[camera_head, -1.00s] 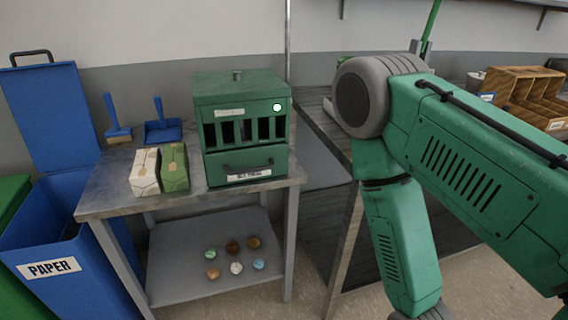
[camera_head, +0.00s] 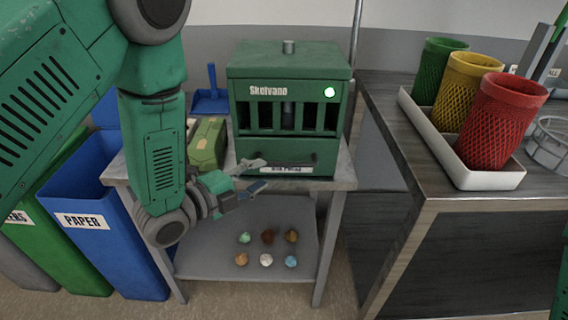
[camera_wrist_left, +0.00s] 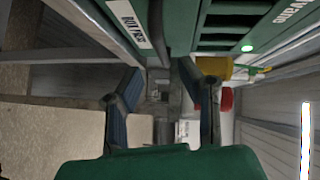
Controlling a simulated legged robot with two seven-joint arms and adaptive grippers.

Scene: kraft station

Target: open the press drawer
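The green press (camera_head: 290,75) stands on the grey metal table, with dark slots in its upper front and a small light at its upper right. Its drawer (camera_head: 323,160) is the lower front panel, with a dark handle and white label; it looks closed, flush with the body. My left gripper (camera_head: 256,175) is in front of the left part of the drawer, close to the handle. In the left wrist view the fingers (camera_wrist_left: 163,95) are apart, with the labelled press front (camera_wrist_left: 130,18) just beyond them. Contact with the handle cannot be told. My right gripper is out of view.
A green carton (camera_head: 207,145) stands left of the press, partly behind my left arm. Several small balls lie on the lower shelf (camera_head: 205,262). Blue paper bin (camera_head: 120,255) stands at left. At right, a white tray (camera_head: 490,180) holds green, yellow and red mesh cups on another table.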

